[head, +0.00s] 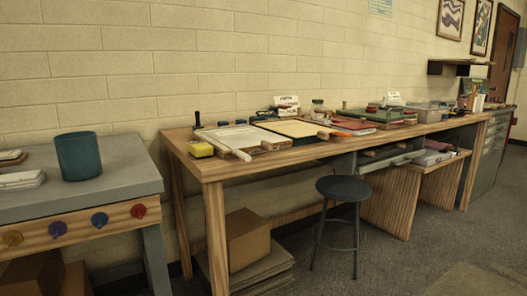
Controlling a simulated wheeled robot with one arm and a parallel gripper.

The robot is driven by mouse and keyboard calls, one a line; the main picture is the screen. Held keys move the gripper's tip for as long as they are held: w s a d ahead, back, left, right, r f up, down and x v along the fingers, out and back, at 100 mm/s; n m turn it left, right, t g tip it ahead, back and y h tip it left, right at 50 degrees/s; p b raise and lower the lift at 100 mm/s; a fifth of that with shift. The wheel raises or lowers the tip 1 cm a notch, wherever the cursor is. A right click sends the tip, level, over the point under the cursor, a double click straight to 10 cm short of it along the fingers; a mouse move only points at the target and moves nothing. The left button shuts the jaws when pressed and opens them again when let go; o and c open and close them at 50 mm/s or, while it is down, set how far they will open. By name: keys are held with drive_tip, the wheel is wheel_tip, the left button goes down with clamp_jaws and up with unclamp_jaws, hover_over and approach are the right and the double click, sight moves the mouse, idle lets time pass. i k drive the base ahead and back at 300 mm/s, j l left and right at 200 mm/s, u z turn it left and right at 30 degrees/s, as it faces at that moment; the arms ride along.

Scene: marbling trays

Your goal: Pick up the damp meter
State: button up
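I cannot pick out the damp meter with certainty in the head view. A small yellow block (201,150) lies at the near left end of the long wooden table (215,172), but it is too small to tell what it is. A small black upright item (197,119) stands behind it, also unclear. Other small items on the table are too far off to name. My gripper is not in view.
Shallow trays (231,137) and small goods crowd the long table. A dark round stool (341,188) stands at its front. A grey-topped bench (110,178) with a teal pot (78,156) is at left. Grey floor (395,262) is open at front right.

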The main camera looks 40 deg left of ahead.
sight(200, 150)
drive_tip(key=u, duration=2.05)
